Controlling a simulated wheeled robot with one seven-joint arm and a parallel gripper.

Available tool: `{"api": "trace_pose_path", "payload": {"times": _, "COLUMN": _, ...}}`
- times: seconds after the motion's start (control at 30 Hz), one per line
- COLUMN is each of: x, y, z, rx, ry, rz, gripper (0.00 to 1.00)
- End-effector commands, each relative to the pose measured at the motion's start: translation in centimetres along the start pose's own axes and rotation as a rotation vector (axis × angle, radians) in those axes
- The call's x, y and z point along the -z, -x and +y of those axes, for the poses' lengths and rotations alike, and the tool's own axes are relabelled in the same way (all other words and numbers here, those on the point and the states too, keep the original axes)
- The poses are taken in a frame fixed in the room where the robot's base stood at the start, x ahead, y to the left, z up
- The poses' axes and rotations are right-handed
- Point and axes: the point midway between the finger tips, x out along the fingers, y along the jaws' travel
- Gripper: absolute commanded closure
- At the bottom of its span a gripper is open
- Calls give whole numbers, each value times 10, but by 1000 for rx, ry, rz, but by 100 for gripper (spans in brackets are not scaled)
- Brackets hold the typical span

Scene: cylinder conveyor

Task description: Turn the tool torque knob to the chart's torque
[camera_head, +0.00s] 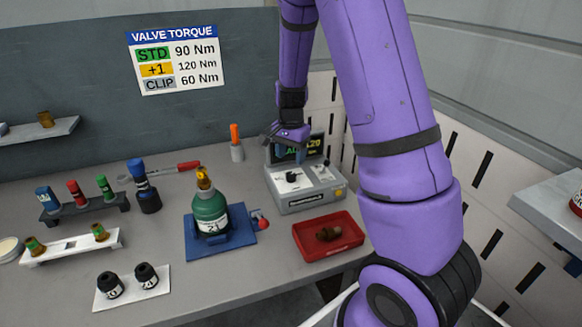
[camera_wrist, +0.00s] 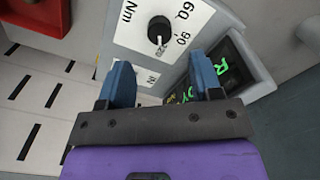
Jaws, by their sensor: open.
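The torque chart (camera_head: 174,62) on the wall reads STD 90 Nm, +1 120 Nm and CLIP 60 Nm. The grey torque unit (camera_head: 305,197) stands on the bench with a black knob (camera_head: 292,177) on its face. In the wrist view the knob (camera_wrist: 160,31) has a white pointer toward the label nearest my fingers, probably 120; 60 and 90 are printed beside it. The unit's dark screen (camera_head: 306,149) seems to show 120 Nm; green letters show on it in the wrist view (camera_wrist: 222,75). My gripper (camera_wrist: 160,68) is open and empty, apart from the knob.
A red tray (camera_head: 357,246) with a brown part sits in front of the unit. A green bottle (camera_head: 210,213) stands on a blue fixture (camera_head: 242,236) to the left. An orange-handled tool (camera_head: 235,136) stands behind. Racks with small fittings fill the bench's left side.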

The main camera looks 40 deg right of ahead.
Motion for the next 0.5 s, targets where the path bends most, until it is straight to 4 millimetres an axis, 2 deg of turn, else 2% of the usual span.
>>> {"api": "trace_pose_path", "payload": {"times": 0.1, "x": 0, "y": 20, "z": 0, "rx": 3, "ry": 1, "rz": 2, "gripper": 41}}
{"api": "trace_pose_path", "payload": {"times": 0.2, "x": 0, "y": 31, "z": -1, "rx": 2, "ry": 0, "rz": 1, "gripper": 41}}
{"api": "trace_pose_path", "payload": {"times": 0.5, "x": 0, "y": 40, "z": 0, "rx": -1, "ry": 0, "rz": 0, "gripper": 41}}
